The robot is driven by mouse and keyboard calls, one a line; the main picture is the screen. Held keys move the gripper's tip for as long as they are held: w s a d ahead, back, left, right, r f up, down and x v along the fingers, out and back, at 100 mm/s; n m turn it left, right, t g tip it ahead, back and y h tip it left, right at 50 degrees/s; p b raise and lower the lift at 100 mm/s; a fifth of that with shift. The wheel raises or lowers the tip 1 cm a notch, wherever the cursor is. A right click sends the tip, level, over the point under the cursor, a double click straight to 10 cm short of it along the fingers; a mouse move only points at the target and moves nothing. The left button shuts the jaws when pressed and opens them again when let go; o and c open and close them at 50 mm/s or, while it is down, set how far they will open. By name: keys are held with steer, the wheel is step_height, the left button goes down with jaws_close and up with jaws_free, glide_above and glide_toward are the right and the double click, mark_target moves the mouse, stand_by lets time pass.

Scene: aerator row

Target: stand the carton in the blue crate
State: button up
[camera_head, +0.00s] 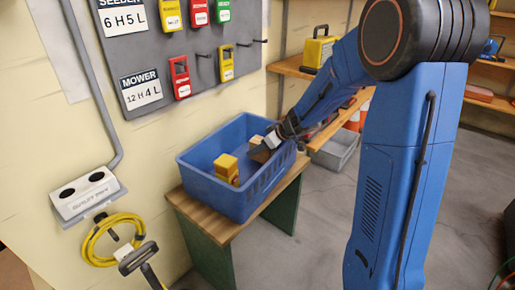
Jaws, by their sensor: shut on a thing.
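The blue crate (212,197) stands on a small wooden bench against the wall, open at the top. My gripper (268,142) reaches in over its right back side, pointing left and down. It is shut on a small brown carton (260,153), which appears within the crate's opening. The carton looks tilted, and its lower part is hard to make out. I cannot tell whether it touches the crate floor. A yellow and orange item (227,167) sits inside the crate, left of the carton and apart from it.
The bench (208,223) has a bare strip in front of the crate. A grey bin (337,150) stands on the floor to the right, below a wooden shelf (291,66). A coiled yellow cable (97,243) hangs on the wall at left. Tags hang on a grey board above.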

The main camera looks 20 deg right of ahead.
steer(key=shift+s+f, duration=0.1)
steer(key=shift+f, duration=0.5)
steer(key=o, duration=1.6)
steer(key=shift+s+f, duration=0.1)
steer(key=shift+f, duration=0.1)
steer(key=shift+c, duration=0.2)
steer(key=shift+r, duration=0.1)
